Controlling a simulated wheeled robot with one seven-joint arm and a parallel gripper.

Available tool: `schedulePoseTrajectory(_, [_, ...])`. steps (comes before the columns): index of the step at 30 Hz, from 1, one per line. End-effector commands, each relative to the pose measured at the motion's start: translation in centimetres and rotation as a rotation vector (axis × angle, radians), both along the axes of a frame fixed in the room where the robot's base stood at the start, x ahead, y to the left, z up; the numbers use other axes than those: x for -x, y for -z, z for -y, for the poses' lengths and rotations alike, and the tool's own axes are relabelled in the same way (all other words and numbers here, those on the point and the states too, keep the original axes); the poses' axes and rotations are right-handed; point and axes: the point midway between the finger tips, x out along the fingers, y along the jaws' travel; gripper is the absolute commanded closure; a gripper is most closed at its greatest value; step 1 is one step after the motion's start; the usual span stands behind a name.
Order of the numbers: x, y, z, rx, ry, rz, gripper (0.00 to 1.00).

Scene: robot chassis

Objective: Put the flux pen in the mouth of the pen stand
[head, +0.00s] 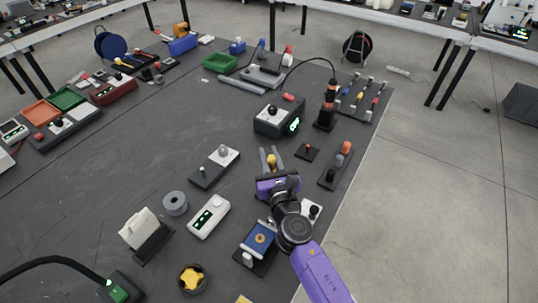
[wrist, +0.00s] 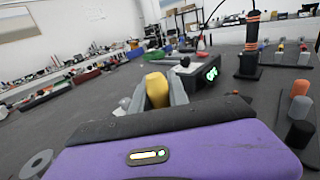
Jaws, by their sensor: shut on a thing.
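My gripper (head: 272,158) is over the dark work mat, its two grey fingers closed on a yellow, blunt-ended object, which appears to be the flux pen (head: 272,162). In the wrist view the yellow piece (wrist: 157,90) sits between the fingers; its lower part is hidden by my purple gripper body. Which thing is the pen stand I cannot tell for sure. A small dark square block with a red-topped peg (head: 307,150) lies just right of the fingers. A dark strip (head: 327,181) holding orange, grey and black upright pieces is farther right.
A dark box with a green display (head: 279,121) stands beyond the gripper. An orange-and-black upright tool (head: 328,105) and a rack of coloured tools (head: 360,98) are to its right. A white meter (head: 209,217) and grey roll (head: 175,203) lie left. Open mat lies farther left.

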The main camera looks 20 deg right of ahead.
Motion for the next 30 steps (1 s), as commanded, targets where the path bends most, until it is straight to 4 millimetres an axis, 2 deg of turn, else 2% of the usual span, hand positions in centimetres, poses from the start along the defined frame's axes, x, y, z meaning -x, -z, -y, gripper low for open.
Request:
schedulePoseTrajectory(25, [0.0,2.0,0.0,0.0,0.0,0.0,1.0])
schedulePoseTrajectory(26, [0.0,1.9,0.0,0.0,0.0,0.0,0.76])
schedulePoseTrajectory(29, [0.0,1.9,0.0,0.0,0.0,0.0,0.56])
schedulePoseTrajectory(30, [0.0,1.9,0.0,0.0,0.0,0.0,0.54])
